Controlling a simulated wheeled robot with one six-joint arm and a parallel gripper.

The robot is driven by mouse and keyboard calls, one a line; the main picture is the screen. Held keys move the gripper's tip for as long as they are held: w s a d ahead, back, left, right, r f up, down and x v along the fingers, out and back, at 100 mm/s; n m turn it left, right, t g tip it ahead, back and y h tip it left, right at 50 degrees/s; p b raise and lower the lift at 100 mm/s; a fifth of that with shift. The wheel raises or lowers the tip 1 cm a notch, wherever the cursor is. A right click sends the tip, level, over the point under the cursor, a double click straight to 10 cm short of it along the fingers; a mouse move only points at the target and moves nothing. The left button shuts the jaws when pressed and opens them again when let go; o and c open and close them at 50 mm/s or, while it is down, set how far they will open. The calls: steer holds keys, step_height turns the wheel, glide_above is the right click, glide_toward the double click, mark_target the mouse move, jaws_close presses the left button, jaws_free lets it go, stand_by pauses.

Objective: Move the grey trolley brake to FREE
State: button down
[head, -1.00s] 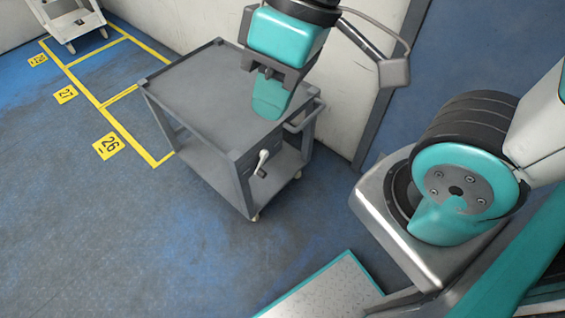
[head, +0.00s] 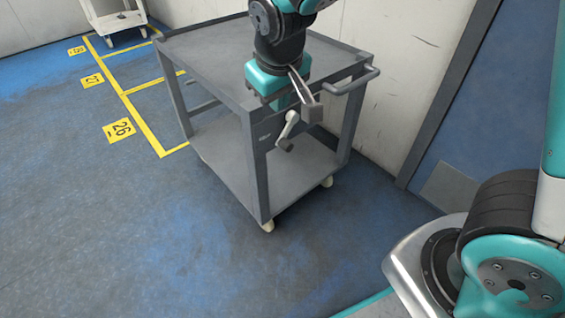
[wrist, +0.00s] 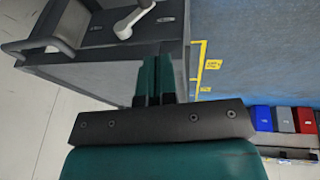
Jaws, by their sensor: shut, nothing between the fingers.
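The grey trolley (head: 255,180) stands on the blue floor in the middle of the head view. The brake plate's lettering is too small to read.
The trolley's push handle (head: 352,81) projects right of the lever. A white wall stands behind. Yellow floor lines and number plates, one reading 26 (head: 119,130), lie at left. Another trolley (head: 117,20) is beyond. Coloured bins (wrist: 285,119) show in the wrist view. Floor in front is clear.

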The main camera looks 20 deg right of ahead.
mark_target(281, 144)
steer(key=b+x, duration=0.2)
steer(key=x, duration=0.3)
steer(key=d+b+x, duration=0.1)
steer(key=b+x, duration=0.1)
steer(key=x, duration=0.3)
steer(key=b+x, duration=0.2)
steer(key=x, duration=0.3)
steer(key=shift+s+d+b, duration=0.1)
steer(key=shift+d+b, duration=0.2)
steer(key=shift+b, duration=0.1)
steer(key=shift+d+f, duration=0.25)
steer(key=shift+a+h, duration=0.1)
steer(key=shift+h, duration=0.2)
